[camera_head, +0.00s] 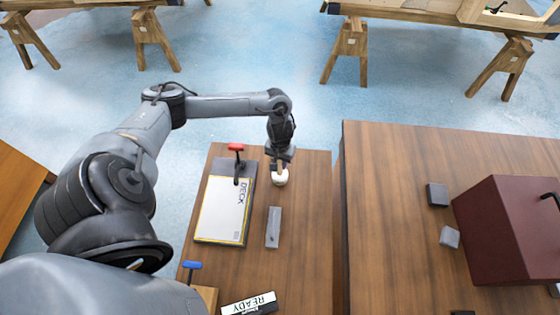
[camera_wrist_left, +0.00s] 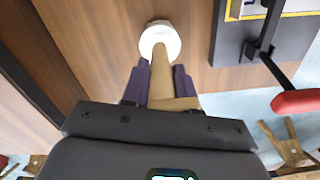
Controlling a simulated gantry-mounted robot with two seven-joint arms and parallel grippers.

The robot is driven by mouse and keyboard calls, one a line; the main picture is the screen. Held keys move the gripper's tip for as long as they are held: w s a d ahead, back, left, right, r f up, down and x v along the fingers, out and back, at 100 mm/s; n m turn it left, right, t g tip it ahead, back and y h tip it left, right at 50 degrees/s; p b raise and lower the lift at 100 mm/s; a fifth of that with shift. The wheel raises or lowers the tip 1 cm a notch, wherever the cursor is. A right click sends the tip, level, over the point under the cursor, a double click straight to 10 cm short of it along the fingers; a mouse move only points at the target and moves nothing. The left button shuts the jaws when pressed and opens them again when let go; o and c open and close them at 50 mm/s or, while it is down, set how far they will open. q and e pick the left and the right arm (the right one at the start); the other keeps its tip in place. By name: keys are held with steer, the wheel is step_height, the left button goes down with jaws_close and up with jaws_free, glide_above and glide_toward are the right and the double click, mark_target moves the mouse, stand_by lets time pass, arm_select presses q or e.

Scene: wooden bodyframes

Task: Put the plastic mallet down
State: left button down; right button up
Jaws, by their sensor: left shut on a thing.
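The plastic mallet has a round white head (camera_head: 281,178) and a tan handle. In the head view it is below my left gripper (camera_head: 279,162), over the far end of the small wooden table (camera_head: 295,240). In the left wrist view the white head (camera_wrist_left: 160,41) shows beyond the fingertips. The handle (camera_wrist_left: 160,75) runs back between the purple fingers of my left gripper (camera_wrist_left: 160,84), which is shut on it. I cannot tell whether the head touches the tabletop. My right gripper is not in view.
A DECK board (camera_head: 222,210) with a red-handled clamp (camera_head: 237,160) lies left of the mallet. A grey flat piece (camera_head: 273,228) lies nearer. A READY sign (camera_head: 250,304) and a blue-handled clamp (camera_head: 191,268) are in front. A larger table with a maroon box (camera_head: 510,230) stands right.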

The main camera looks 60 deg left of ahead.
arm_select(q)
steer(key=shift+f, duration=0.1)
steer(key=c, duration=0.9)
jaws_free()
steer(key=shift+o, duration=0.2)
